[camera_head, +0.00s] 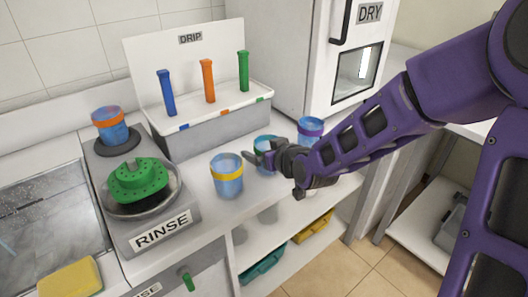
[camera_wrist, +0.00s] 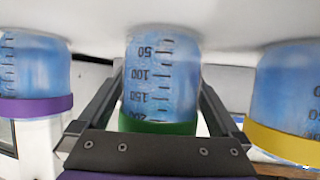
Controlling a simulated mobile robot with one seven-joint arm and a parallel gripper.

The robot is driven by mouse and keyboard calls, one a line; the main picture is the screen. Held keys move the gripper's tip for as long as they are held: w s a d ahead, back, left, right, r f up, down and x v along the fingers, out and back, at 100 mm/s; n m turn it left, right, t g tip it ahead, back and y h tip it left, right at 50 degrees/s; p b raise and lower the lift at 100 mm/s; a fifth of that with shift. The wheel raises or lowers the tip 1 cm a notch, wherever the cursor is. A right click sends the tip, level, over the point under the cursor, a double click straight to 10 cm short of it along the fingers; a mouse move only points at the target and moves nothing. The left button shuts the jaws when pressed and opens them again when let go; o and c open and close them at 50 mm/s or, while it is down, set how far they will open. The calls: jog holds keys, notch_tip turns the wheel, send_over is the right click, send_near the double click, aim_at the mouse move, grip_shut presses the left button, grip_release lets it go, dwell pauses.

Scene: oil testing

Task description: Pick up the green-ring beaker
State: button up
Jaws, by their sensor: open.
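The green-ring beaker (camera_head: 266,141) stands on the white counter, partly hidden behind my gripper (camera_head: 260,158) in the head view. In the wrist view, which is upside down, the green-ring beaker (camera_wrist: 160,75) is upright on the counter between my two open fingers. Its green band shows close to the gripper's palm, and blue contents and a printed scale are visible. My fingers lie on both sides of it with narrow gaps; contact cannot be told.
A yellow-ring beaker (camera_head: 227,176) and a purple-ring beaker (camera_head: 310,131) stand close on either side. An orange-ring beaker (camera_head: 110,126) is on the rinse unit, near a green perforated piece in a bowl (camera_head: 142,183). The drip rack (camera_head: 214,125) stands behind.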

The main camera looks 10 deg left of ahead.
jog(key=shift+w, duration=0.1)
jog(key=c, duration=1.2)
